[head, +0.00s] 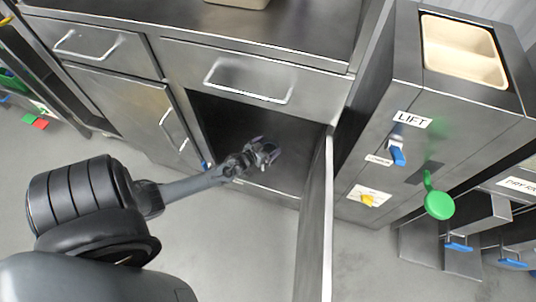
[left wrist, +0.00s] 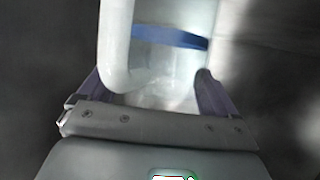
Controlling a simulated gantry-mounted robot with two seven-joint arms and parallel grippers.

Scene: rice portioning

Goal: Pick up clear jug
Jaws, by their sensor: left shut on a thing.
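The clear jug (left wrist: 165,75) fills the upper middle of the left wrist view. It is a translucent whitish vessel with a handle (left wrist: 115,55) on its left side and a blue band (left wrist: 170,37) across it. My left gripper (left wrist: 155,92) is shut on the jug, with one finger on each side of its near part. In the head view my left gripper (head: 264,152) reaches into the open lower cabinet (head: 215,115). The jug cannot be made out clearly there. My right gripper is not in view.
The open cabinet door (head: 313,225) stands just right of my left arm. A drawer with a handle (head: 248,88) and a steel counter (head: 280,30) are above. A unit labelled LIFT (head: 412,120) with a cream pan (head: 462,50) stands at the right.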

